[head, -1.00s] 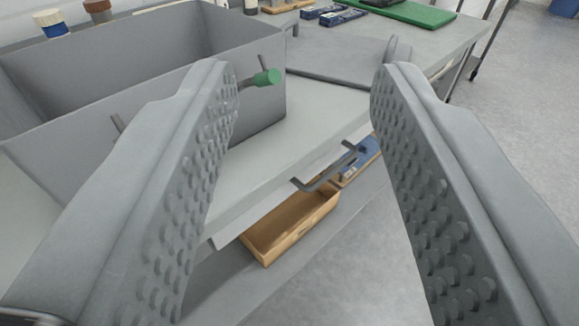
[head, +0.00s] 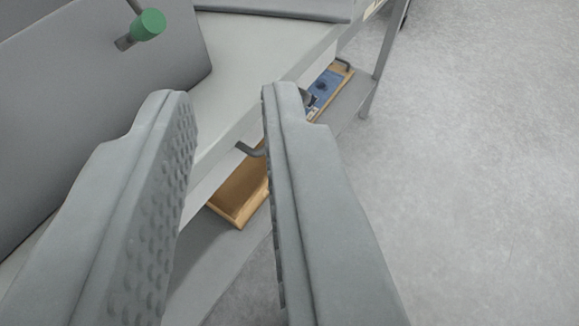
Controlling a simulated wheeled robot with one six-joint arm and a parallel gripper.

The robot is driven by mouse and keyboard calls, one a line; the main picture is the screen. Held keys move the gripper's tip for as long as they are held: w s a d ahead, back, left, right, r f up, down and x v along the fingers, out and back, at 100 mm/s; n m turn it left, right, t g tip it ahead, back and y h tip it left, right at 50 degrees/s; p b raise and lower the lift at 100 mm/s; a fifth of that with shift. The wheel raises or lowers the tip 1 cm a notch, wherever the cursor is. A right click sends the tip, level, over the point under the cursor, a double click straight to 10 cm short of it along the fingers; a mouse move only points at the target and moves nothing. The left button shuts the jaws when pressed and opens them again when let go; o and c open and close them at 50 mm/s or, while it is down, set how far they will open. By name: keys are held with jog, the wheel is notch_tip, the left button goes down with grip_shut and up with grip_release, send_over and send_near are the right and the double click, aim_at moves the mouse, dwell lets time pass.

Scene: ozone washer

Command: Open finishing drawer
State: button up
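The drawer handle (head: 248,149), a dark grey bent bar, sticks out from the pale front (head: 222,152) under the bench top. I take this front as the finishing drawer; no gap shows along it, and it looks shut. My gripper (head: 226,92) is open, with its two studded grey fingers apart and nothing held. The near end of the handle shows between the fingers, close to the right finger. The right finger hides the handle's middle. Whether a finger touches the handle, I cannot tell.
A grey basin (head: 85,110) with a green-knobbed valve (head: 148,24) stands on the bench at left. A wooden tray (head: 238,212) and another with blue contents (head: 326,88) sit on the lower shelf. A table leg (head: 376,75) stands beyond; the floor at right is clear.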

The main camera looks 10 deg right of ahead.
jog(key=w+d+f+m+g+y, duration=0.1)
jog(key=w+d+f+g+y, duration=0.3)
jog(key=f, duration=0.5)
jog(key=w+d+f+m+g+y, duration=0.2)
jog(key=w+d+f+g, duration=0.2)
jog(key=w+f+g, duration=0.45)
jog(key=w+d+f+m+t+y, duration=0.1)
jog(key=d+f+t+y, duration=0.1)
jog(key=d+y, duration=0.35)
jog(key=w+d+f+t+y, duration=0.2)
jog(key=d+f+y, duration=0.15)
jog(key=d, duration=0.35)
jog(key=shift+y, duration=0.3)
jog(key=x, duration=1.7)
jog(key=shift+s+r, duration=0.15)
jog(key=shift+r, duration=0.05)
grip_shut()
